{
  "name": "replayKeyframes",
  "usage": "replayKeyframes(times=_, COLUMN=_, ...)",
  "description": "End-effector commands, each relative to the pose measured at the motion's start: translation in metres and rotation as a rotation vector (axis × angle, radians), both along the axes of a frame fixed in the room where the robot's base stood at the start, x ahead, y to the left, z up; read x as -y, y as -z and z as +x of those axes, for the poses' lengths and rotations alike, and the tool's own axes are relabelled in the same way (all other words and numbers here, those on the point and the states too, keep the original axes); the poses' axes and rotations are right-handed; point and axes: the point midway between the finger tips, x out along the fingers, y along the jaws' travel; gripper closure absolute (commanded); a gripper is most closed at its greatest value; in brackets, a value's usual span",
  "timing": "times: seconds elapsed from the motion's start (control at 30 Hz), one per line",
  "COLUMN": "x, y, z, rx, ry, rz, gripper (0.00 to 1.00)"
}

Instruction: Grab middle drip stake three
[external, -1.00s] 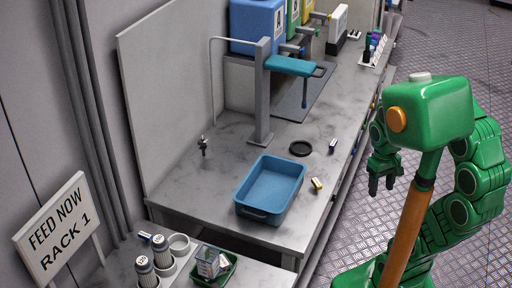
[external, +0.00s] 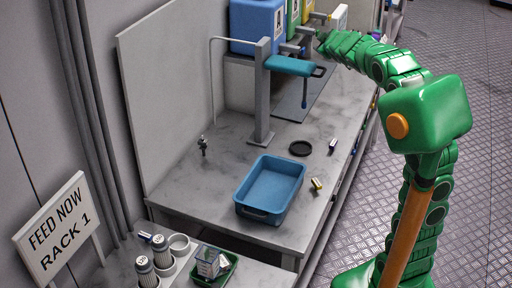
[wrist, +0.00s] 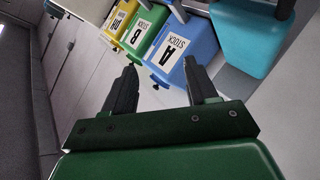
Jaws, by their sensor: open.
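I cannot make out any drip stake for certain in either view. My gripper (wrist: 165,82) is open in the wrist view, with its two dark fingers apart and nothing between them. In the external view my gripper (external: 325,39) is at the end of my outstretched arm, small and partly lost against the tanks at the back of the counter. The wrist view faces the blue stock tank A (wrist: 186,50), the green stock tank B (wrist: 144,40) and a yellow tank (wrist: 120,20).
A blue tub (external: 262,212) sits on the grey counter (external: 190,190). A teal-topped post (external: 263,100) stands behind it. A black disc (external: 301,148) and small items lie nearby. The "Feed now rack 1" sign (external: 57,228) is at lower left. The floor right of the counter is clear.

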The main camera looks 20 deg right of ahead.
Motion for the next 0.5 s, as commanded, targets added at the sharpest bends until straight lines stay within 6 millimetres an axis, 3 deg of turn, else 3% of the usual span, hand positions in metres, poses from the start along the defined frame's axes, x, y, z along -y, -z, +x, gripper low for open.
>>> replayKeyframes(times=0.1, x=-0.04, y=-0.029, z=0.044, rx=0.136, ry=-0.107, rz=0.014, gripper=0.43)
replayKeyframes(times=0.33, x=-0.146, y=-0.07, z=0.097, rx=0.334, ry=-0.396, rz=0.088, gripper=0.43)
replayKeyframes(times=0.5, x=-0.228, y=-0.059, z=0.113, rx=0.367, ry=-0.619, rz=0.175, gripper=0.43)
